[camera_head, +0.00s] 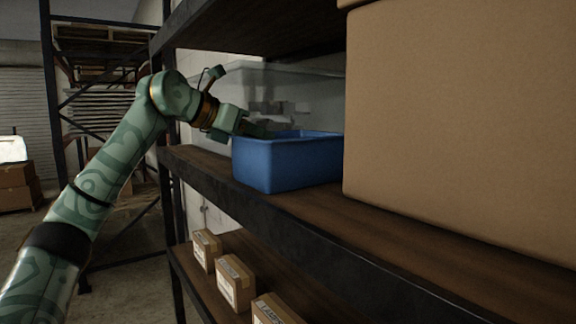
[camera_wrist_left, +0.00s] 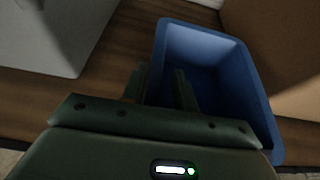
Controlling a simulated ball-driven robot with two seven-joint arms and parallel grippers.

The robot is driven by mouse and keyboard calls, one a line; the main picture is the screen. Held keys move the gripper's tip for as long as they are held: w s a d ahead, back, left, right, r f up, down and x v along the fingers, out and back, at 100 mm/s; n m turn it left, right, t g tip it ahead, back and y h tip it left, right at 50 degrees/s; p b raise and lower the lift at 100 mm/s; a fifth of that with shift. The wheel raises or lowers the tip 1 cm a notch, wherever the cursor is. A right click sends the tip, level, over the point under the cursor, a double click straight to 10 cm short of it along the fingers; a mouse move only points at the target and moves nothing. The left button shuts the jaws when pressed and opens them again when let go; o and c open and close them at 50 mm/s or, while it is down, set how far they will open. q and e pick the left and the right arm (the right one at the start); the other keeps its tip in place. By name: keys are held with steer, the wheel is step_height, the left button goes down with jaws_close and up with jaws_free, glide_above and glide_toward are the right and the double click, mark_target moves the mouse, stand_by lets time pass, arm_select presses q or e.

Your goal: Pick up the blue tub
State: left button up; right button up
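The blue tub (camera_head: 285,165) stands upright on the middle shelf board, left of a large cardboard box. In the left wrist view the tub (camera_wrist_left: 262,100) is open-topped and looks empty where its inside shows. My left gripper (camera_head: 258,132) is at the tub's left rear rim in the head view. In the left wrist view the fingers of my left gripper (camera_wrist_left: 161,82) are apart, one outside the tub's near-left wall and one over its inside. Whether they touch the wall cannot be told. My right gripper is in neither view.
The large cardboard box (camera_head: 460,130) stands close on the tub's right. A translucent bin (camera_head: 300,85) is behind the tub. The middle shelf board (camera_head: 310,205) has a dark front edge; another shelf is overhead. Small boxes (camera_head: 235,283) sit on the shelf below.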

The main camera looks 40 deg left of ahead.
arm_select(q)
steer(key=shift+s, duration=0.15)
steer(key=shift+c, duration=0.6)
jaws_close()
stand_by(0.6)
